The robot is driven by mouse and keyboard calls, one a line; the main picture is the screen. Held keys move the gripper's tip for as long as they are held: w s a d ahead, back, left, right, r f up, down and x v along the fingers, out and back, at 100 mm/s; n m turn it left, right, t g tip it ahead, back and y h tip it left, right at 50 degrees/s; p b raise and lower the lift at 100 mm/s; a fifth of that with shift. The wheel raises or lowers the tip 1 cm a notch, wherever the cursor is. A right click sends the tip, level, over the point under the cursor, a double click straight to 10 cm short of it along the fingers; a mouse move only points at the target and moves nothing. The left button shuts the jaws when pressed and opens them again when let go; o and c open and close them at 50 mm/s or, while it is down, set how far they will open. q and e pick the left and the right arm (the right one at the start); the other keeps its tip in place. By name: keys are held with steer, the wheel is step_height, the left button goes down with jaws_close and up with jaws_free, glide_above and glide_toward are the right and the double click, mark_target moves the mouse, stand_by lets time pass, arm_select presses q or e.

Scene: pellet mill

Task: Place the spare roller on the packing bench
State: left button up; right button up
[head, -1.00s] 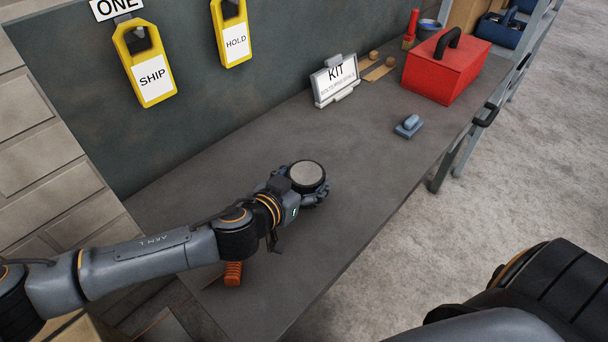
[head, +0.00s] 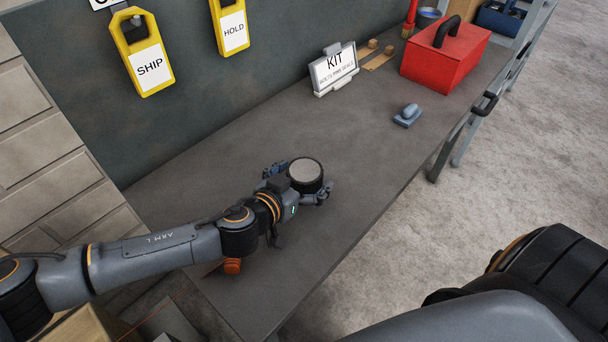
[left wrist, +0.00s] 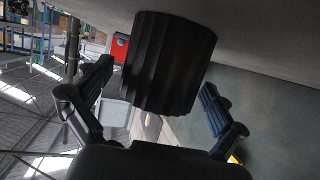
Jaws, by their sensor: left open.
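The spare roller (head: 306,176) is a short black cylinder with a pale grey top face. It stands upright on the dark grey packing bench (head: 345,150). In the left wrist view the roller (left wrist: 168,62) shows its black ribbed side. My left gripper (head: 300,181) is open, with one finger on each side of the roller. In the left wrist view both fingers of the left gripper (left wrist: 157,78) stand clear of the roller's sides, with gaps. The roller's lower part is partly hidden by the gripper in the head view. My right gripper is not in view.
A KIT sign (head: 334,70), a blue-grey block (head: 407,116) and a red toolbox (head: 446,58) stand farther along the bench. An orange object (head: 232,266) lies partly under my left arm. Yellow SHIP (head: 143,55) and HOLD (head: 230,27) tags hang above. The bench between roller and sign is clear.

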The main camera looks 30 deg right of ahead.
arm_select(q)
steer(key=shift+r, duration=0.1)
steer(key=v, duration=1.2)
steer(key=shift+s+b, duration=0.1)
steer(key=shift+b, duration=0.25)
